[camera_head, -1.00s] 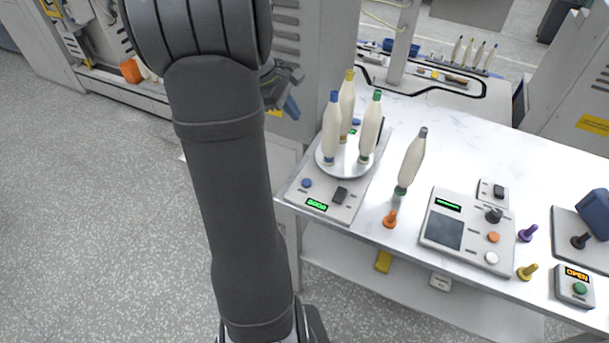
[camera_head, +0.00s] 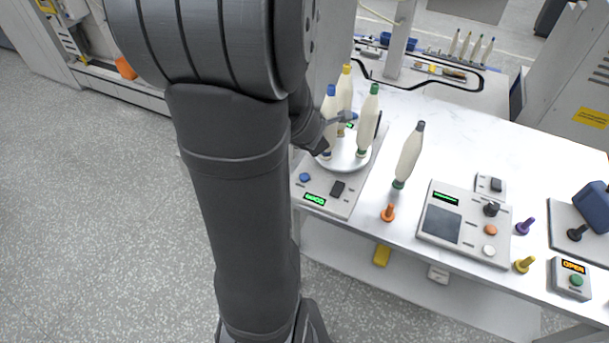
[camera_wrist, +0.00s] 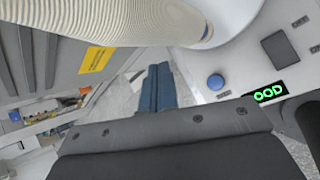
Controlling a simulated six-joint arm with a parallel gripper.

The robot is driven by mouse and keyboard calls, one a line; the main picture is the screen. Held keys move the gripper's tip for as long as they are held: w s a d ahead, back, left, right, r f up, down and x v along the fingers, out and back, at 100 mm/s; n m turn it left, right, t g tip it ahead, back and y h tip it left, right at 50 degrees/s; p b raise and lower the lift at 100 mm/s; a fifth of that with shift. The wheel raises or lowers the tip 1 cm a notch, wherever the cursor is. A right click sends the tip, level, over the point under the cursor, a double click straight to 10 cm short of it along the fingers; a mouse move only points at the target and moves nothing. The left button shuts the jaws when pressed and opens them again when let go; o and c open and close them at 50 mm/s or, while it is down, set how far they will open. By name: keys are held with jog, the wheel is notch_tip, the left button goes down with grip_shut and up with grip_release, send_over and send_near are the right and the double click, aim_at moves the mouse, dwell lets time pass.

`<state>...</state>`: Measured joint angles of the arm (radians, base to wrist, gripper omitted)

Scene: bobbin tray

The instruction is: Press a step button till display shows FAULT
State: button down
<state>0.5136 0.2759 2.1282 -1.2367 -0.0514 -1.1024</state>
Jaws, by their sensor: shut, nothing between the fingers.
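A grey unit (camera_head: 345,205) at the table's left end carries a round white plate with bobbins. It has a blue button (camera_head: 305,178), a dark switch (camera_head: 338,188) and a green-lit display (camera_head: 315,199), apparently reading GOOD. In the head view, my gripper (camera_head: 343,117) is by the bobbins, partly hidden behind my arm, apart from the button.
Several bobbins stand on the plate (camera_head: 350,165), close to my gripper. A lone bobbin (camera_head: 409,155) stands to the right. Farther right are a screen panel (camera_head: 466,222) with knobs and an OPEN display box (camera_head: 572,279).

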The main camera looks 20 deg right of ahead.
jog(key=s+a+n+y, duration=0.1)
jog(key=n, duration=0.1)
jog(key=s+a+n+t+y, duration=0.1)
jog(key=s+n, duration=0.1)
jog(key=shift+s+a, duration=0.2)
jog(key=shift+a, duration=0.1)
jog(key=shift+f, duration=0.15)
jog(key=shift+f, duration=4.35)
jog(key=shift+f, duration=0.4)
jog(key=shift+f, duration=0.4)
jog(key=shift+r, duration=0.85)
